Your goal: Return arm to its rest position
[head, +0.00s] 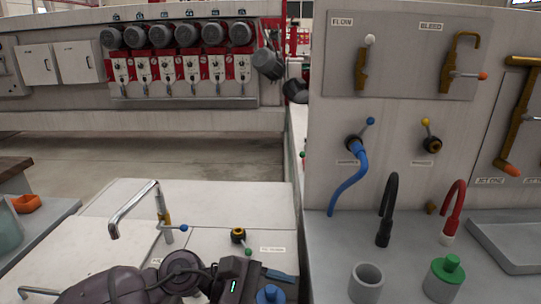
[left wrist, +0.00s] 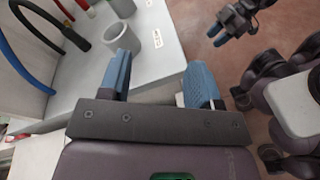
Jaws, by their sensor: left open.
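My left gripper (head: 275,285) is at the bottom centre of the head view, its arm coming in from the left over the pale worktop. The left wrist view shows the left gripper (left wrist: 160,82) open, its two blue fingers wide apart with nothing between them. A grey cup (left wrist: 116,41) stands on the counter beyond the left finger in that view, apart from it. My right gripper (left wrist: 236,30) shows small at the top right of the left wrist view, over the brown floor. I cannot tell its opening. It is not in the head view.
The grey counter (head: 325,230) at right holds the grey cup (head: 366,285), a green-lidded container (head: 444,277), and black (head: 387,215) and red (head: 453,212) hoses. A bent metal tap (head: 135,208) and a brass valve (head: 238,236) rise from the pale worktop (head: 110,255).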

